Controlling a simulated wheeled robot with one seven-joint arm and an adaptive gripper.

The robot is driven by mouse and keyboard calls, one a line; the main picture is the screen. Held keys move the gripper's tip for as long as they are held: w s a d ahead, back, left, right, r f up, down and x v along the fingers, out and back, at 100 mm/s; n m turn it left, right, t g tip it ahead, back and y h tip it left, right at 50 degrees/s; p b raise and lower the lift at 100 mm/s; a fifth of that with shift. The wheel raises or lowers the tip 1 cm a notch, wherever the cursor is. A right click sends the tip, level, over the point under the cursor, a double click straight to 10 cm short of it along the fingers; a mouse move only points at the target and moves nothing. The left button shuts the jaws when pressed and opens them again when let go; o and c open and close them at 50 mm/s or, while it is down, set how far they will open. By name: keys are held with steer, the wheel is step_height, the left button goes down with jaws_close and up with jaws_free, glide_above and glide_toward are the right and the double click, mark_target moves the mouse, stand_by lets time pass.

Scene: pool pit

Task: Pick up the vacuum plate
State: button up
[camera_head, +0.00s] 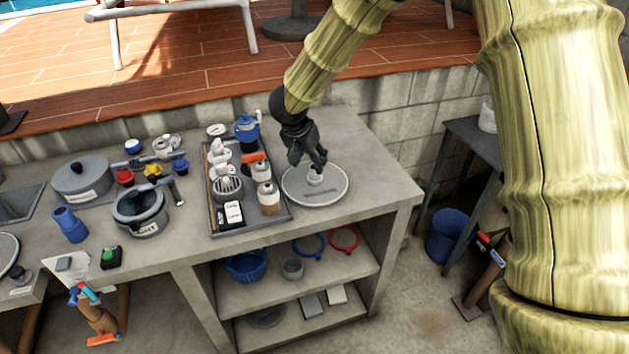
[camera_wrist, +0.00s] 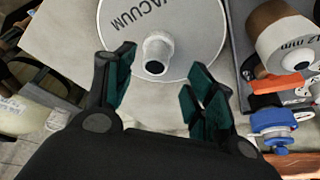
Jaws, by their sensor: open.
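The vacuum plate (camera_head: 325,194) is a round light-grey disc with lettering and a short white stub in its middle. It lies flat on the concrete counter, right of the tray. In the wrist view the plate (camera_wrist: 197,38) shows at the top with the word VACUUM, its white stub (camera_wrist: 158,50) pointing toward the camera. My gripper (camera_head: 314,163) is over the plate, close to the stub. In the wrist view my gripper (camera_wrist: 163,78) is open, its dark green-padded fingers on either side below the stub. I cannot tell whether a finger touches it.
A dark tray (camera_head: 252,229) with several fittings and bottles stands just left of the plate. Pots, including a lidded one (camera_head: 141,208), stand further left on the counter (camera_head: 366,157). The counter is clear right of the plate. A low block wall (camera_head: 408,117) rises behind.

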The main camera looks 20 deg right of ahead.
mark_target(315, 176)
steer(key=shift+d+f, duration=0.45)
steer(key=shift+f, duration=0.1)
steer(key=shift+p+x, duration=0.65)
steer(key=shift+x, duration=1.55)
steer(key=shift+w+r, duration=0.1)
steer(key=shift+w, duration=0.05)
jaws_close()
